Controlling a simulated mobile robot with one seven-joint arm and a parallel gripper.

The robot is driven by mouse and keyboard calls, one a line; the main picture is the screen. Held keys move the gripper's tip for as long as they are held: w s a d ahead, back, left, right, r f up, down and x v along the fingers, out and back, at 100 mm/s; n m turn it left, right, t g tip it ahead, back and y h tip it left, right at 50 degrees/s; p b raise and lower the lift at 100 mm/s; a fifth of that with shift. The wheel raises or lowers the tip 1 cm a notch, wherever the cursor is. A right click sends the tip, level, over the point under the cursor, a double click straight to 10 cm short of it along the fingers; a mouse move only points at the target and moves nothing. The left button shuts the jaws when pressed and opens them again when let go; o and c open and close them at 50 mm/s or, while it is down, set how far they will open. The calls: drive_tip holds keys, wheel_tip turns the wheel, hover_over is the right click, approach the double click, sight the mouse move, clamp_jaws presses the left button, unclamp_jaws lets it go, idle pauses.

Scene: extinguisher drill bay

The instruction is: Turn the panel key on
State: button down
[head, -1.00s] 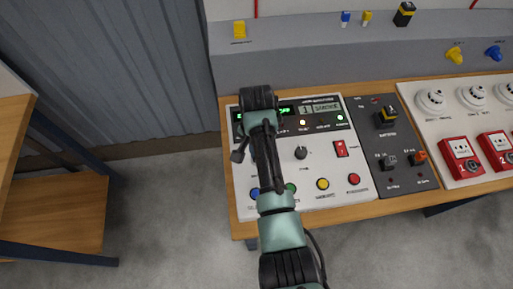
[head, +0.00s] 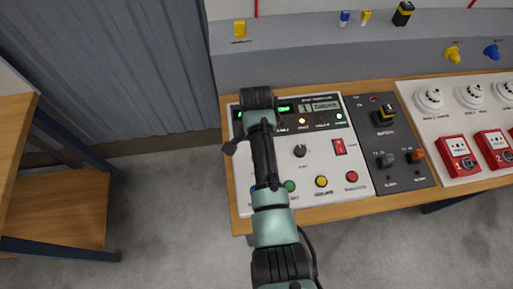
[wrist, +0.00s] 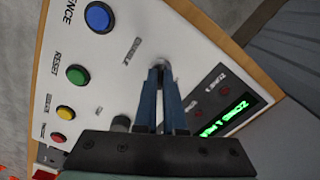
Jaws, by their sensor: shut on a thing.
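The white control panel (head: 325,185) lies on the wooden bench. It also fills much of the wrist view (wrist: 105,60). My gripper (wrist: 159,72) reaches down to the panel in the wrist view, its two blue fingers close together. It is shut on the panel key (wrist: 158,67), of which only a small grey metal part shows at the fingertips. The key's turn angle cannot be told. In the head view my arm hides the gripper and the key.
Blue (wrist: 98,17), green (wrist: 76,75) and yellow (wrist: 65,112) buttons lie beside the gripper. A black knob (head: 299,151) and red switch (head: 339,147) sit right of my arm. A dark battery panel (head: 400,160) adjoins. Lit green display (wrist: 225,118) is close to the fingers.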

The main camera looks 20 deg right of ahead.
drive_tip(key=c, duration=1)
unclamp_jaws()
drive_tip(key=shift+r, duration=0.1)
wheel_tip(320, 180, up, 13)
drive_tip(key=shift+p, duration=0.3)
